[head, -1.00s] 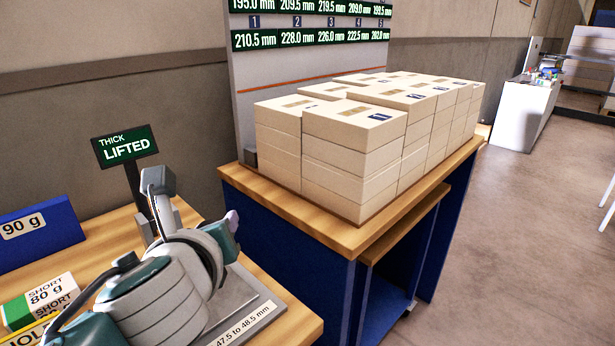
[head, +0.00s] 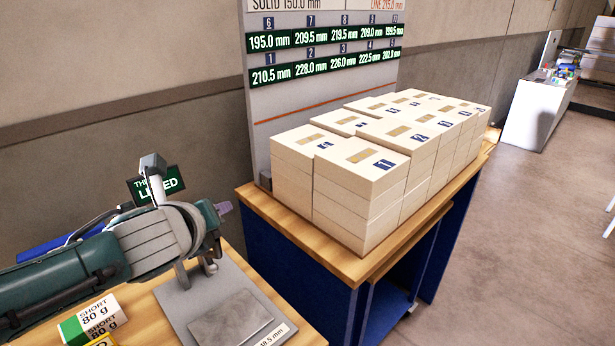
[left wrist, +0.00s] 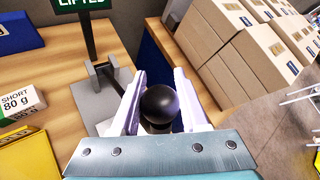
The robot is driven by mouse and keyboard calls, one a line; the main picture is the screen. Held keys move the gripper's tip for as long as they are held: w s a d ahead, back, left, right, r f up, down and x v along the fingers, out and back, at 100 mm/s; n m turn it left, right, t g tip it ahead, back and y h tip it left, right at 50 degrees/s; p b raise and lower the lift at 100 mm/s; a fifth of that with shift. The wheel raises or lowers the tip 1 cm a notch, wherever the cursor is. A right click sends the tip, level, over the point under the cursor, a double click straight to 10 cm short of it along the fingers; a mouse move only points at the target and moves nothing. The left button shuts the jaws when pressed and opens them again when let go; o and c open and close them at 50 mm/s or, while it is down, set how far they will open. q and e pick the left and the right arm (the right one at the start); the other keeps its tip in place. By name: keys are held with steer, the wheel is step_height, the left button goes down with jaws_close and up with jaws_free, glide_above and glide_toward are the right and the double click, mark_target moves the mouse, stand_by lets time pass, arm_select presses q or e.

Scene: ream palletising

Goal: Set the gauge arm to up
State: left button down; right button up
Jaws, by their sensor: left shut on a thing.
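The thickness gauge has a grey base plate (head: 178,298) with a flat pad on the wooden bench at lower left. Its sign (head: 172,184), partly hidden by my arm, reads "LIFTED" and also shows in the left wrist view (left wrist: 85,3). My left gripper (head: 223,207) is above the gauge. In the left wrist view its pale fingers (left wrist: 158,108) are shut on a black ball knob (left wrist: 158,103), likely the gauge arm's. Most of the gauge arm is hidden by my gripper and arm. My right gripper is not in view.
Short 80 g packs (head: 92,318) lie on the bench left of the gauge, near a blue pack (head: 40,254) and a yellow pack (left wrist: 25,158). Stacked reams (head: 360,180) stand on a blue-sided table at right, before a measurement board (head: 320,95).

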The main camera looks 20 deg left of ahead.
arm_select(q)
steer(key=shift+a, duration=0.2)
steer(key=shift+c, duration=2.2)
jaws_free()
steer(key=shift+d, duration=0.1)
steer(key=p+v, duration=0.2)
steer(key=v, duration=0.8)
